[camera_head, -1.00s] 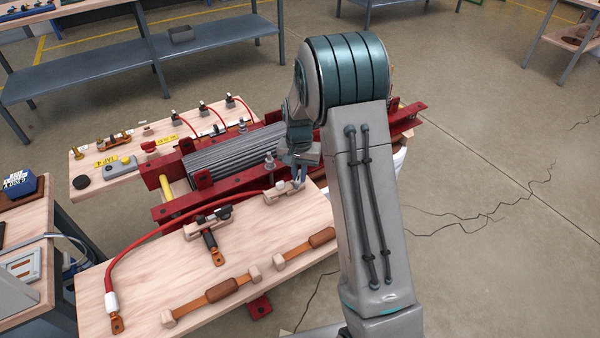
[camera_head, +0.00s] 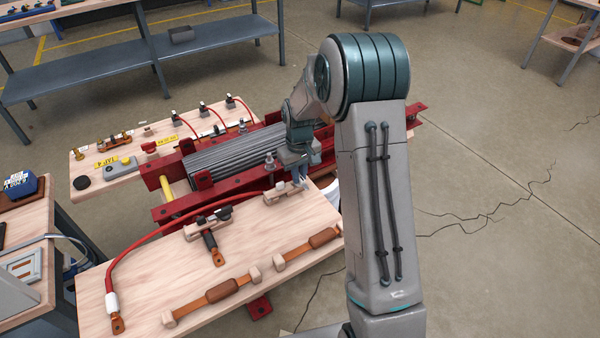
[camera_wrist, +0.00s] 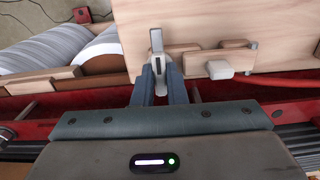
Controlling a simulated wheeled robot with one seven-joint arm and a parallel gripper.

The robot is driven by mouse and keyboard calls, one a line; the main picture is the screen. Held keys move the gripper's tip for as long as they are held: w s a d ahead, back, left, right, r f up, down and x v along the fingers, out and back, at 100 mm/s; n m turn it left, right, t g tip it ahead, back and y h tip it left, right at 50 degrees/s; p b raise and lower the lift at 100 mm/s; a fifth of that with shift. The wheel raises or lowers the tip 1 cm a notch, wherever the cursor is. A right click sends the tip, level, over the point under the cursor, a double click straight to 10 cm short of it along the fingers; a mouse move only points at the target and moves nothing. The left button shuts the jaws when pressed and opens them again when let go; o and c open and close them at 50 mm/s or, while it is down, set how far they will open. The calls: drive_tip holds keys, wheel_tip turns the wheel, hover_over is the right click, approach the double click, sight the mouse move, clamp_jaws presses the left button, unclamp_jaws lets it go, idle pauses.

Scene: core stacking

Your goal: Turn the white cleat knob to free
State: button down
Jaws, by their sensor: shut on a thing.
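The white cleat knob (camera_wrist: 157,42) shows in the wrist view as a pale bar between my finger ends. Its long side points crosswise to the wooden cleat strip (camera_wrist: 190,58). My gripper (camera_wrist: 161,80) is shut on this knob, and the fingers hide part of it. In the head view my gripper (camera_head: 299,178) is at the right end of the wooden cleat (camera_head: 281,196), near the board's far edge. A second pale block (camera_wrist: 219,69) sits on the cleat to the right in the wrist view, apart from my fingers.
A red cable (camera_head: 150,235) curves along the wooden board (camera_head: 140,270) to the cleat. A dark clamp (camera_head: 208,222) and brown strap pieces (camera_head: 215,292) lie on the board. Red rails and a grey ribbed core (camera_head: 235,150) stand just behind the cleat.

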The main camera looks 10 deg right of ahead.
drive_tip(key=shift+w+r, duration=0.1)
drive_tip(key=shift+r, duration=0.05)
idle(0.4)
drive_tip(key=c, duration=1.5)
unclamp_jaws()
drive_tip(key=shift+o, duration=0.2)
drive_tip(key=shift+r+p, duration=2.7)
drive_tip(key=shift+r, duration=1.25)
